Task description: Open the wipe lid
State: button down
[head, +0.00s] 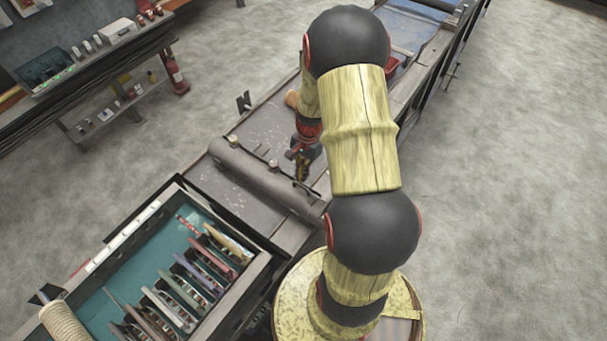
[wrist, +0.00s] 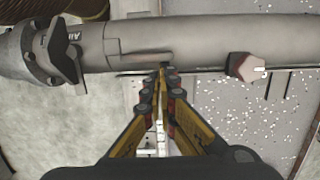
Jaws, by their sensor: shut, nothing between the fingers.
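My gripper (head: 301,178) is over the long bench (head: 240,196), beside a grey tube that lies across it. In the wrist view the two yellow and black fingers of my gripper (wrist: 163,72) meet at their tips, with nothing between them. The tips overlap the lower edge of the grey tube (wrist: 205,38) in the picture; I cannot tell whether they touch it. A pinkish hexagonal knob (wrist: 243,67) is right of the tips. I cannot make out a wipe lid in either view.
An open case (head: 117,246) with a teal inside and several upright boards stands at the lower left. A side bench (head: 100,60) with small items is at the upper left, near a red extinguisher (head: 177,77). The floor at the right is clear.

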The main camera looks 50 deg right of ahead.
jog(key=shift+s+a+r, duration=0.1)
jog(key=shift+a+r, duration=0.6)
jog(key=shift+a, duration=0.1)
jog(key=shift+s+a+r+h+p, duration=0.1)
jog(key=shift+a+r+h+p, duration=0.15)
jog(key=shift+a, duration=0.35)
jog(key=shift+s+a+r+h+p, duration=0.1)
jog(key=shift+a+r, duration=0.25)
jog(key=shift+a, duration=0.25)
jog(key=shift+a+r+h, duration=0.25)
jog(key=shift+a+h, duration=0.3)
jog(key=shift+a, duration=0.05)
jog(key=shift+s+a+r+b, duration=0.1)
jog(key=shift+s+a+b, duration=0.05)
jog(key=shift+a+b, duration=0.55)
jog(key=shift+h, duration=0.8)
jog(key=a+b, duration=0.1)
jog(key=b, duration=0.1)
jog(key=a+b, duration=0.4)
jog(key=shift+s+a+r, duration=0.1)
jog(key=shift+s, duration=0.25)
